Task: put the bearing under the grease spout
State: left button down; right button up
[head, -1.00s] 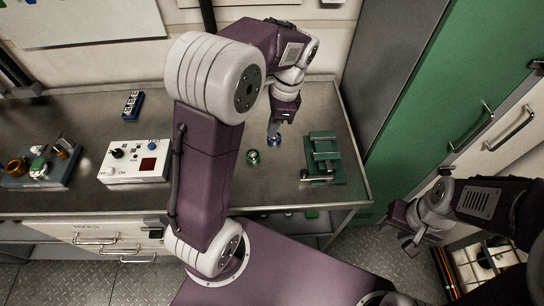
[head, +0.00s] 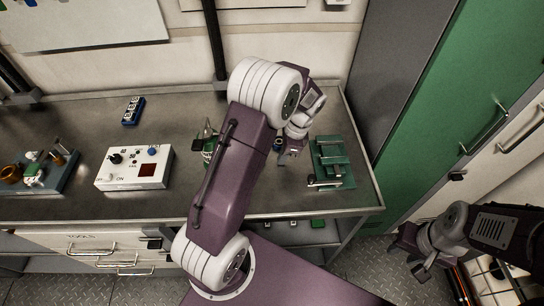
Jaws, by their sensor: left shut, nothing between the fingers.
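A green clamp-like fixture (head: 333,162) stands right of my left gripper. A white control box (head: 134,167), a blue block (head: 133,110) and a fixture with brass and green parts (head: 38,172) stand further left. A green cabinet (head: 455,90) bounds the right side.

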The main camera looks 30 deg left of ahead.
aim_at(270, 163)
pick_arm(q)
jog(key=s+a, duration=0.2)
jog(key=a, duration=0.1)
jog(key=shift+a+r, duration=0.15)
jog(key=shift+w, duration=0.1)
jog(key=shift+a+r, duration=0.1)
jog(key=s+a, duration=0.1)
jog(key=a+p, duration=0.1)
jog(key=a, duration=0.1)
jog(key=s+a+p, duration=0.1)
jog(key=a, duration=0.1)
jog(key=shift+s, duration=0.3)
jog(key=shift+d, duration=0.1)
